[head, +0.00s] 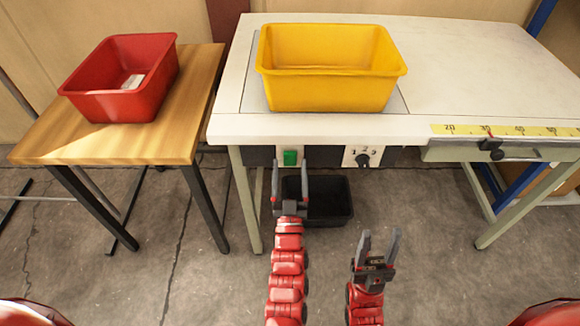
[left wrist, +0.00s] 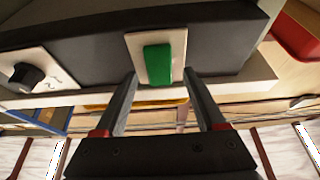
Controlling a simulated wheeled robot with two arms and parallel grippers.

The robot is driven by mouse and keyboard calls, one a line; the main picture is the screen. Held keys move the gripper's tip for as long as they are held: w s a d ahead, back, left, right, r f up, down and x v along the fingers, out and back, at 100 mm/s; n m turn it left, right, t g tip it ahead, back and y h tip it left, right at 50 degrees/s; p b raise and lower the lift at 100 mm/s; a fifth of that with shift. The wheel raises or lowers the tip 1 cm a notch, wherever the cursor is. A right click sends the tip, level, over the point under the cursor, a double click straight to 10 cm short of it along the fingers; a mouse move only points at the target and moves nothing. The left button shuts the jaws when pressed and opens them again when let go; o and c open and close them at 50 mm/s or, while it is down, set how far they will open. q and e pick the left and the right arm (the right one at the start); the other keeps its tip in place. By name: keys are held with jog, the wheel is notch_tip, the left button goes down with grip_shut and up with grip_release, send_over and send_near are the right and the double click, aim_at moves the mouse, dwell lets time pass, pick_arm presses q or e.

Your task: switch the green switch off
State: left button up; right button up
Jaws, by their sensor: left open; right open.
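The green switch (head: 290,157) sits on a pale plate on the dark panel under the front edge of the white table. It also shows in the left wrist view (left wrist: 158,64), at the top centre, just beyond the fingertips. My left gripper (head: 290,168) is open and empty, just below and in front of the switch, with its fingers on either side of it in the picture. I cannot tell whether either finger touches the panel. My right gripper (head: 379,240) is open and empty, lower and to the right, over the floor.
A black rotary knob (head: 362,159) with numbers is right of the switch. A yellow bin (head: 330,90) stands on the white table (head: 460,70). A red bin (head: 125,105) stands on the wooden table (head: 185,115). A black bin (head: 335,200) is on the floor behind my left gripper.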

pick_arm(q)
jog(key=v, duration=1.6)
jog(key=shift+s, duration=0.35)
jog(key=shift+f, duration=0.1)
